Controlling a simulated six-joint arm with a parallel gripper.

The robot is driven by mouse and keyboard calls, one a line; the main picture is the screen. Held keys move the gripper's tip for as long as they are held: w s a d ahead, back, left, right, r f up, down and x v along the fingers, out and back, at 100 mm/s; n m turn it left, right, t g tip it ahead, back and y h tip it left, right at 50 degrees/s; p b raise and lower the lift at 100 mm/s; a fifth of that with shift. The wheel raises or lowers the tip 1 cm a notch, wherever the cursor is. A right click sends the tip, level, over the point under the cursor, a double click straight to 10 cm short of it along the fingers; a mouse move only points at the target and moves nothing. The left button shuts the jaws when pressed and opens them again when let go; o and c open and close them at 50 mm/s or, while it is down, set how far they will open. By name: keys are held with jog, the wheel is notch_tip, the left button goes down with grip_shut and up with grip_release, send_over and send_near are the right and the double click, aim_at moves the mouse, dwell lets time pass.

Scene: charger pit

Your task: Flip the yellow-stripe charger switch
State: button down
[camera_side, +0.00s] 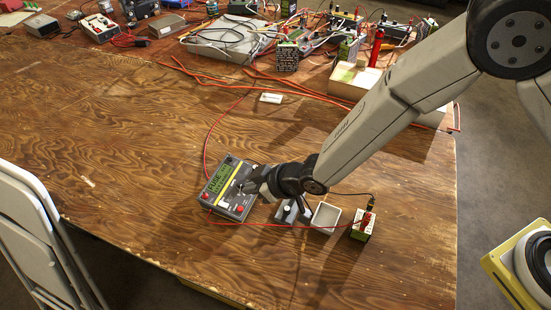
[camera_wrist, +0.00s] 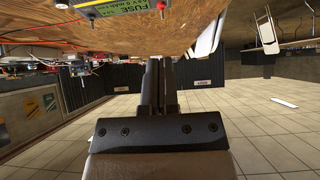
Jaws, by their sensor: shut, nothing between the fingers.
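The charger (camera_side: 229,188) lies on the wooden table in the side view. It is a dark grey box with a green display, a yellow stripe and red buttons. In the wrist view its display face (camera_wrist: 135,8) shows at the top edge, cut off by the frame. My gripper (camera_side: 250,186) is at the right side of the charger, with its fingers low over or against that edge; I cannot tell if they touch. In the wrist view my gripper (camera_wrist: 159,85) has its two fingers side by side, with nothing between them. The switch is too small or hidden to make out.
A red cable (camera_side: 208,140) runs to the charger. Clutter fills the table's back. The left and front table are clear.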

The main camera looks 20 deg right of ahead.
send_over(224, 204)
jog(key=s+d, duration=0.2)
jog(key=f, duration=0.6)
jog(key=shift+w+a, duration=0.2)
jog(key=shift+w+f, duration=0.1)
jog(key=shift+f, duration=1.75)
jog(key=shift+f, duration=0.3)
jog(key=shift+r, duration=0.25)
jog(key=shift+r, duration=0.55)
jog(key=shift+r, duration=0.2)
